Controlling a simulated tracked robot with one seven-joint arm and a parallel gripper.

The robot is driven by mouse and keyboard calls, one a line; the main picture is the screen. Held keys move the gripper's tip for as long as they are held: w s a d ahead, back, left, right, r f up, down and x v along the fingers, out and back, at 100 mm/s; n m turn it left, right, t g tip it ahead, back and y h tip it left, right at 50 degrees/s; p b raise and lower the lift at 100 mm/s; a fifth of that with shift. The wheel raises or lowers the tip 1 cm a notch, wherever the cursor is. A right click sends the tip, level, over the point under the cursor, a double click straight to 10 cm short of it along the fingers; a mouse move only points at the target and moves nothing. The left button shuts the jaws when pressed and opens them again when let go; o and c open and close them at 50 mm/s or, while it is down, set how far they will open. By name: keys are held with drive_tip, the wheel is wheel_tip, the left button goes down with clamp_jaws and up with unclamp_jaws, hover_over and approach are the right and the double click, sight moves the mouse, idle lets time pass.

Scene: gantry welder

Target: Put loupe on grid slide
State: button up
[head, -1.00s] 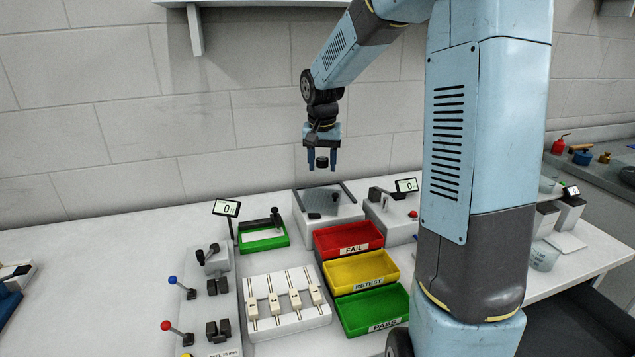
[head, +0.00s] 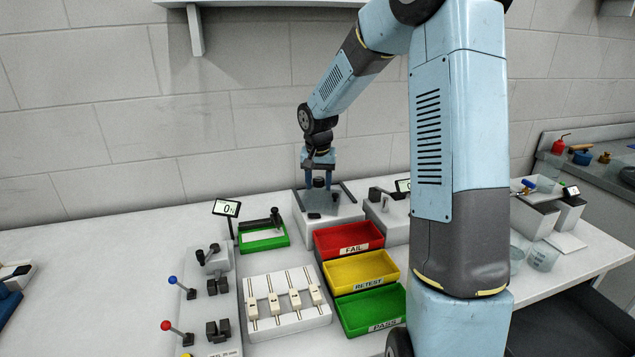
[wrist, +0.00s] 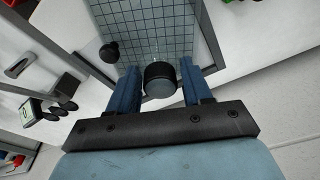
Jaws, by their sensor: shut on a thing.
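The loupe (head: 319,182) is a short black cylinder held between the two blue fingers of my gripper (head: 318,184). In the wrist view the loupe (wrist: 160,82) sits between the fingertips, its round grey-black end towards the camera. The grid slide (wrist: 145,28) is a grey-green plate with dark grid lines, just beyond and beneath the loupe. In the head view the grid slide (head: 325,203) lies on a pale block at the back of the bench, partly hidden by my gripper. The loupe is over its rear part; I cannot tell whether it touches.
A black knob (wrist: 109,52) stands beside the grid. Dark rails flank the plate. Red (head: 348,238), yellow (head: 362,271) and green (head: 371,311) trays stand in front. A small display (head: 226,208) and a green tray with a black tool (head: 263,236) stand left. The wall is close behind.

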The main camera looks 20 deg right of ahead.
sight(318, 187)
drive_tip(key=shift+f, duration=0.45)
drive_tip(key=o, duration=1)
drive_tip(key=shift+r, duration=0.15)
wheel_tip(318, 187, up, 12)
drive_tip(key=s, duration=0.1)
drive_tip(key=s+a+r+n+t, duration=0.1)
drive_tip(key=s+r, duration=0.3)
drive_tip(key=s, duration=0.5)
drive_tip(key=s+a+r+n+t, duration=0.1)
drive_tip(key=s+r, duration=0.3)
drive_tip(key=s, duration=0.5)
drive_tip(key=s+n, duration=0.1)
drive_tip(key=s, duration=0.4)
drive_tip(key=s+t, duration=0.1)
drive_tip(key=s, duration=0.5)
drive_tip(key=s+d+f+n+t, duration=0.1)
drive_tip(key=s, duration=0.4)
drive_tip(key=shift+s+n+y, duration=0.2)
drive_tip(key=shift+n+y, duration=0.1)
drive_tip(key=shift+y, duration=0.1)
